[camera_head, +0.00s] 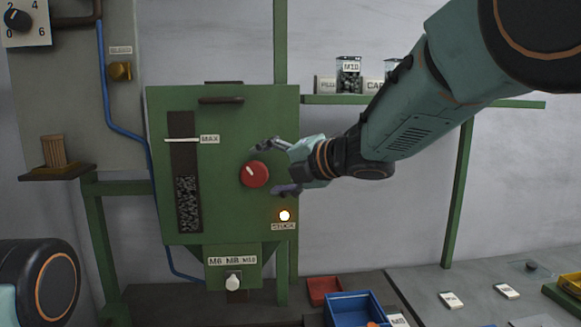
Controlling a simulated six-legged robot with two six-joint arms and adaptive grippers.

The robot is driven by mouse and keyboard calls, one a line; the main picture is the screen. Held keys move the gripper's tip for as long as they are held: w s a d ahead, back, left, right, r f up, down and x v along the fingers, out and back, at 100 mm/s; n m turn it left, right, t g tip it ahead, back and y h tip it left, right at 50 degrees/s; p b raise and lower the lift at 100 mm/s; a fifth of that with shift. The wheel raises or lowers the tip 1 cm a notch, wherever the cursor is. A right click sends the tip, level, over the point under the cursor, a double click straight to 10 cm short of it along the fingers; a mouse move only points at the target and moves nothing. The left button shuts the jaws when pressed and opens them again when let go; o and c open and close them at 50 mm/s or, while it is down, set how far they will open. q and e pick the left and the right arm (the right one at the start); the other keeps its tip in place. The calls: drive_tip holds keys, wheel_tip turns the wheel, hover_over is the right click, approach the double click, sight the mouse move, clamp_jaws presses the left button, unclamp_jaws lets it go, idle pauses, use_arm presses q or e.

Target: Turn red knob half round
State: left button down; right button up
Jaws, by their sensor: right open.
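The red knob (255,174) is round with a white pointer mark that points to the upper left. It sits on the front of a green machine box (225,130). My right gripper (268,170) comes in from the right with its fingers spread, one above and one below the right side of the knob. The fingers look apart from the knob, though the depth gap is hard to tell. Part of my left arm shows at the lower left, but its gripper is out of view.
A lit lamp (284,215) is below the knob. A white knob (233,282) is under the box. A red tray (323,290) and a blue bin (354,308) stand on the bench below. A shelf with a jar (348,78) is behind my right arm.

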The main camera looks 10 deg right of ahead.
drive_tip(key=v, duration=0.7)
